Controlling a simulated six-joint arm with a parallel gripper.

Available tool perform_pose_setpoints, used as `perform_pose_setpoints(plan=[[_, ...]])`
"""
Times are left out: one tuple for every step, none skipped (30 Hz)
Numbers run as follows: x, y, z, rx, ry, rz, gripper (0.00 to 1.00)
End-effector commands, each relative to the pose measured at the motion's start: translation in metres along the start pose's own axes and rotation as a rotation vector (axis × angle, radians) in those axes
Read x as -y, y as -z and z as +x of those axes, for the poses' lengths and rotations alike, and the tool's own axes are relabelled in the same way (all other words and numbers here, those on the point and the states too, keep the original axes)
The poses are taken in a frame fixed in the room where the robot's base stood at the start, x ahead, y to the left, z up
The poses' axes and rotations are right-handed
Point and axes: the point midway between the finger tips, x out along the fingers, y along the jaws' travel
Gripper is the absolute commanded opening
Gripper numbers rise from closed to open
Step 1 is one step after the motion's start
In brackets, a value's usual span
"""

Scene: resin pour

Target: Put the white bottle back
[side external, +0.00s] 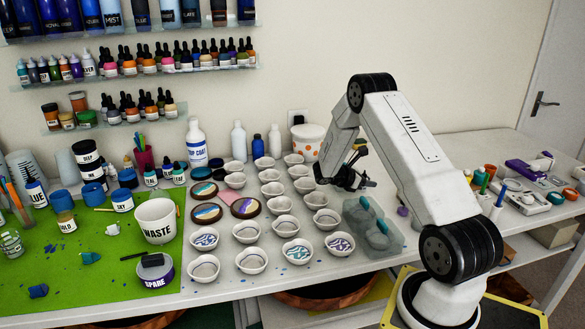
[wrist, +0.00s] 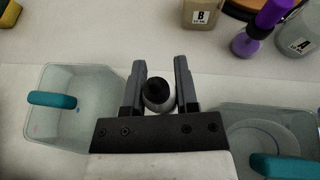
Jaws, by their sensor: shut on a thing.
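My gripper (wrist: 158,85) is shut on a small white bottle with a dark, round top (wrist: 158,92). I see the bottle from above, upright or nearly so, between the two grey fingers. In the side view my gripper (side external: 347,179) hangs low over the table, behind the clear tubs. The held bottle cannot be made out there. Whether its base touches the table I cannot tell.
Clear tubs with teal handles stand left (wrist: 78,128) and right (wrist: 285,125) of my gripper in the wrist view. Cup B (wrist: 203,12), cup A (wrist: 299,38) and a purple bottle (wrist: 262,30) stand ahead. Several white moulds (side external: 282,205) fill the table's middle.

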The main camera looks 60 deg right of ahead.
Motion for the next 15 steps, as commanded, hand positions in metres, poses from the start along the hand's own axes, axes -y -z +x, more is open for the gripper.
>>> perform_pose_setpoints(plan=[[-0.002, 0.003, 0.002, 0.000, 0.001, 0.000, 0.00], [-0.003, 0.005, 0.003, 0.000, 0.001, -0.001, 0.00], [-0.002, 0.009, 0.005, 0.000, 0.002, -0.003, 0.00], [-0.002, 0.012, 0.006, 0.000, 0.001, -0.003, 0.00], [-0.002, 0.015, 0.007, 0.000, 0.001, -0.003, 0.00], [-0.002, 0.019, 0.009, 0.000, 0.001, -0.003, 0.00], [-0.002, 0.022, 0.010, 0.000, 0.001, -0.003, 0.00], [-0.002, 0.024, 0.011, 0.000, 0.001, -0.003, 0.00], [-0.002, 0.027, 0.012, 0.000, 0.001, -0.002, 0.00], [-0.002, 0.029, 0.013, 0.000, 0.000, -0.002, 0.00], [-0.002, 0.030, 0.013, 0.001, 0.000, -0.001, 0.00], [-0.002, 0.030, 0.014, 0.001, 0.000, -0.001, 0.00], [-0.002, 0.031, 0.014, 0.001, 0.000, 0.000, 0.00], [-0.002, 0.031, 0.014, 0.001, 0.000, 0.000, 0.00], [-0.002, 0.030, 0.014, 0.000, 0.000, 0.000, 0.00]])
